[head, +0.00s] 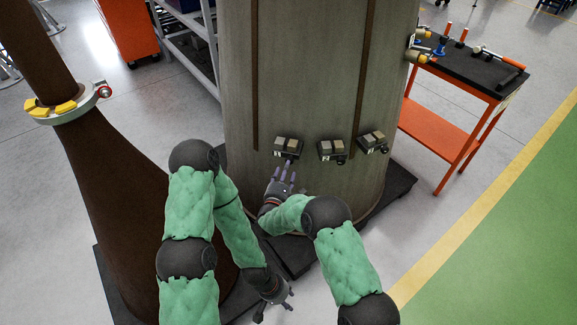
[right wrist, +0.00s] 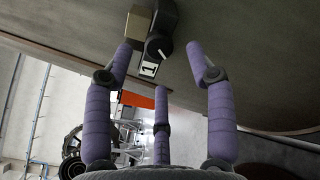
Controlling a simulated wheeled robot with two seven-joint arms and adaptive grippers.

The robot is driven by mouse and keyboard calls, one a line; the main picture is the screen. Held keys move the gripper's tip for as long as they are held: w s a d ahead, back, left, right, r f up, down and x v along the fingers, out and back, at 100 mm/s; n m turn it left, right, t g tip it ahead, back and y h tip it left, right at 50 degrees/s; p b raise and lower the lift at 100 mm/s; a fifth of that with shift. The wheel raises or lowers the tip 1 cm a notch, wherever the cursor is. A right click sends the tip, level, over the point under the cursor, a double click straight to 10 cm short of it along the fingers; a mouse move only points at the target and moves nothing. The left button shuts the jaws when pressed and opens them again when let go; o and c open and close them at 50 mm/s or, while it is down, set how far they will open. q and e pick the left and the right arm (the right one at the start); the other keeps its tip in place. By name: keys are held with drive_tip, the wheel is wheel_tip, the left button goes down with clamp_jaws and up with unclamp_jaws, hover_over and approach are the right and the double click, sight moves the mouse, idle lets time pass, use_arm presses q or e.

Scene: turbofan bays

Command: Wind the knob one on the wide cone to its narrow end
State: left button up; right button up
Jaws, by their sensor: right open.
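The wide cone (head: 310,60) is a large grey-brown body standing on a dark base. Three dark units with pale blocks sit low on its face. Unit one (head: 288,145) is the leftmost; its "1" label (right wrist: 149,69) shows in the right wrist view beside the dark knob one (right wrist: 158,47), which has a white line. My right gripper (head: 286,172) is open just below unit one. In the right wrist view its purple fingers (right wrist: 161,62) are spread, with the knob between and beyond the upper two tips, no contact visible. My left gripper (head: 276,300) hangs low, fingers spread, empty.
Two more units, in the middle (head: 332,151) and at right (head: 373,142), sit close beside unit one. A brown flared column (head: 110,175) with a clamp ring (head: 68,108) stands at left. An orange tool cart (head: 450,115) stands at right. Floor is clear at lower right.

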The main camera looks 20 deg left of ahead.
drive_tip(key=shift+w+a+b, duration=0.1)
drive_tip(key=shift+w+b, duration=0.55)
drive_tip(key=shift+w, duration=1.7)
clamp_jaws()
